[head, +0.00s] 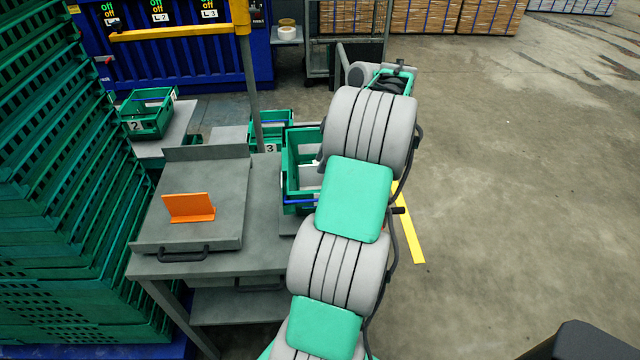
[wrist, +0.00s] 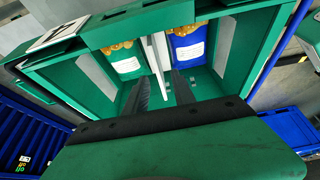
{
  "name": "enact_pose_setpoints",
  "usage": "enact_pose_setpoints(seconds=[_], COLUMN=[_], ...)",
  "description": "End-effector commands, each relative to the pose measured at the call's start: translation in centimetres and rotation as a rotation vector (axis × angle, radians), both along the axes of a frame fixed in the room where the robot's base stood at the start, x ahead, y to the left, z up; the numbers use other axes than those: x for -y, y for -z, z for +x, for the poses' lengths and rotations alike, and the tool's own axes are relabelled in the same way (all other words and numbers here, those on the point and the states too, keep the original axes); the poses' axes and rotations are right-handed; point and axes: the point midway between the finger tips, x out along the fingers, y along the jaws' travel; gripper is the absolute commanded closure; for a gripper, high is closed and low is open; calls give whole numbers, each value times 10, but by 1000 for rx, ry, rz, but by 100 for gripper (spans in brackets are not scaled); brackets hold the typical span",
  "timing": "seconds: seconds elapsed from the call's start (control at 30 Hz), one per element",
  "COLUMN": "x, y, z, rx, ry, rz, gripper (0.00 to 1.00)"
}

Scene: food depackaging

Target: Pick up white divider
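The white divider (wrist: 158,52) stands upright as a thin panel across the middle of a green crate, in the wrist view. The green crate (wrist: 75,72) also shows in the head view (head: 290,170), partly hidden behind my arm. My gripper (wrist: 160,82) is open, its two dark fingers pointing into the crate with a gap between them. The divider lies between and beyond the fingertips, and I cannot tell whether they touch it. In the head view my gripper is hidden behind my arm.
Beside the divider lie a green-labelled bag (wrist: 124,62) and a blue-labelled bag (wrist: 188,45). An orange angled piece (head: 189,207) stands on the grey worktop (head: 225,225). Stacked green crates (head: 60,180) rise at the left. Open floor lies to the right.

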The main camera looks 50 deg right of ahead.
Motion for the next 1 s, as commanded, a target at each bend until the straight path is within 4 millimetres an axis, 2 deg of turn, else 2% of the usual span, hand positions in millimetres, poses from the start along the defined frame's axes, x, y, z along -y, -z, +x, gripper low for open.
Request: enact_pose_setpoints(seconds=[0.2,0.33,1.0], x=[-9,-12,-13], y=[36,51,58], z=[9,15,15], rx=[-3,-2,-2], ry=[3,3,5], rz=[3,1,-1], gripper=[69,69,70])
